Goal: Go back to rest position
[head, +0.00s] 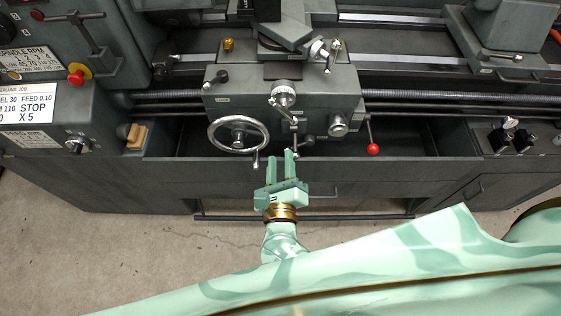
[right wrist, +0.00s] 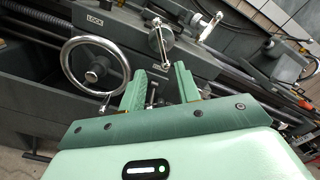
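My right gripper (head: 283,168) points at the front of a grey lathe, just in front of its carriage apron (head: 310,110). In the right wrist view its two green fingers (right wrist: 159,88) stand apart with nothing held between them. Small levers of the lathe show behind the gap between the fingers. The carriage handwheel (head: 238,134) is left of the gripper, and it also shows in the right wrist view (right wrist: 95,67). I cannot tell whether a finger touches the lathe. My left gripper is not in view.
A red-knobbed lever (head: 373,148) hangs right of the gripper. A foot bar (head: 330,216) runs low along the lathe. Concrete floor (head: 140,240) is clear at lower left.

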